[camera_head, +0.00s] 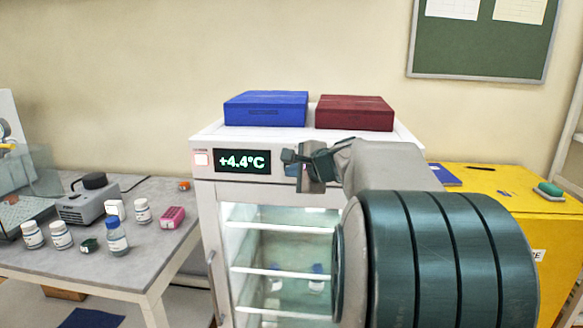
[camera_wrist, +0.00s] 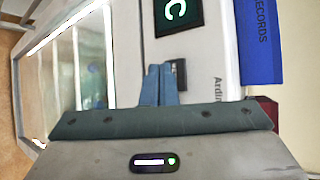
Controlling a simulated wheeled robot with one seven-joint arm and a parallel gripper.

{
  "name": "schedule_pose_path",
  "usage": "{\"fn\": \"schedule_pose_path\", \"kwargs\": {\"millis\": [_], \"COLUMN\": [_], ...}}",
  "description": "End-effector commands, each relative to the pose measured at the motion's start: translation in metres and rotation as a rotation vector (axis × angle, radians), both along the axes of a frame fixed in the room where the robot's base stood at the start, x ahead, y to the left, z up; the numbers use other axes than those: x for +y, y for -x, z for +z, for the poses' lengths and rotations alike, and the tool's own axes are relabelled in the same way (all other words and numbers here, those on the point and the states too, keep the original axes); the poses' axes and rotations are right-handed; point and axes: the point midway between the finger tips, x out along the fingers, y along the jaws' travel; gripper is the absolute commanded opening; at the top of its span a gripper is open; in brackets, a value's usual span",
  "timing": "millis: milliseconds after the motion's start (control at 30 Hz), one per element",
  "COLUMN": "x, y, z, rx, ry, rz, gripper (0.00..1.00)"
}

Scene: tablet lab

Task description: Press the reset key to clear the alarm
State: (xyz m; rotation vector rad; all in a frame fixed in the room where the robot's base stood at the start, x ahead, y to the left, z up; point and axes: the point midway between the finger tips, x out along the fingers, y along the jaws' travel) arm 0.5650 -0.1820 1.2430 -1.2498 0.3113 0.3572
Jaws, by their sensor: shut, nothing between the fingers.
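The white glass-door fridge (camera_head: 207,191) has a front panel with a display (camera_head: 242,161) reading +4.4°C. A small pale square with a red edge (camera_head: 202,159) is left of the display; its label is too small to read. In the wrist view a small dark key (camera_wrist: 178,74) is on the white panel, apart from the display (camera_wrist: 178,17). My gripper (camera_wrist: 159,70) is shut and empty, its blue-grey fingertips right beside this key. Whether they touch is unclear. In the head view my gripper (camera_head: 291,157) is right of the display and hides the panel there.
A blue box (camera_head: 266,108) and a dark red box (camera_head: 354,113) sit on the fridge. A grey table (camera_head: 158,255) at left carries bottles and a device. A yellow cabinet (camera_head: 500,198) stands at right, partly behind my arm.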

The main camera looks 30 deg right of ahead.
Motion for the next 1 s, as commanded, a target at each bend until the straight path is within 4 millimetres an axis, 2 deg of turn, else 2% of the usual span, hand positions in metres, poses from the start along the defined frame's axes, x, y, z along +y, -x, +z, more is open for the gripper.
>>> {"fn": "schedule_pose_path", "kwargs": {"millis": [1000], "x": [-0.0058], "y": [-0.0086], "z": [0.0001], "rx": [0.0], "ry": [0.0], "rz": [0.0], "gripper": [0.0]}}
